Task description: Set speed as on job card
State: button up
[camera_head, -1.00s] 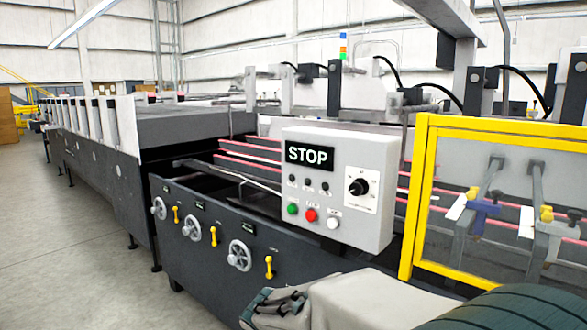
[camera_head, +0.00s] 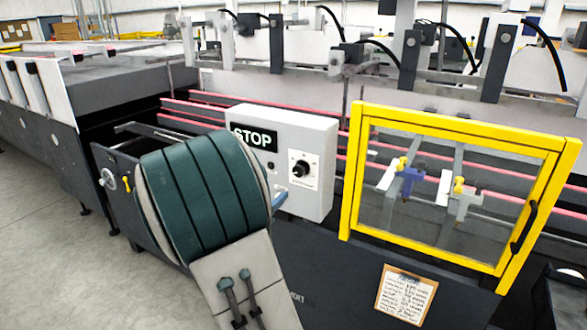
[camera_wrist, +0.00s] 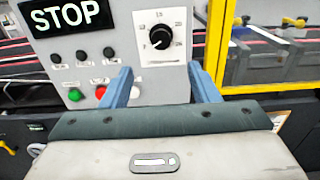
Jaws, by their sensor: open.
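The grey control box (camera_head: 311,206) carries a black speed knob (camera_head: 300,168) on a white dial plate and a STOP display (camera_head: 254,137). In the wrist view the knob (camera_wrist: 160,36) lies ahead of my gripper (camera_wrist: 161,84), roughly centred between its two blue fingers. The fingers are apart with nothing between them and do not touch the knob. In the head view my arm hides the box's lower left, and a blue finger shows just below the dial plate. The job card (camera_head: 405,294) is on a clipboard on the dark machine front, lower right; its lines are too small to read.
A yellow-framed clear guard (camera_head: 350,175) stands close to the right of the box. Pink belts (camera_head: 190,118) run behind it. Open floor lies at left.

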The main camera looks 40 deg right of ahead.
aim_at(297, 171)
jog(key=p+x, duration=0.2)
jog(key=x, duration=1)
jog(key=shift+d, duration=0.4)
jog(key=c, duration=1)
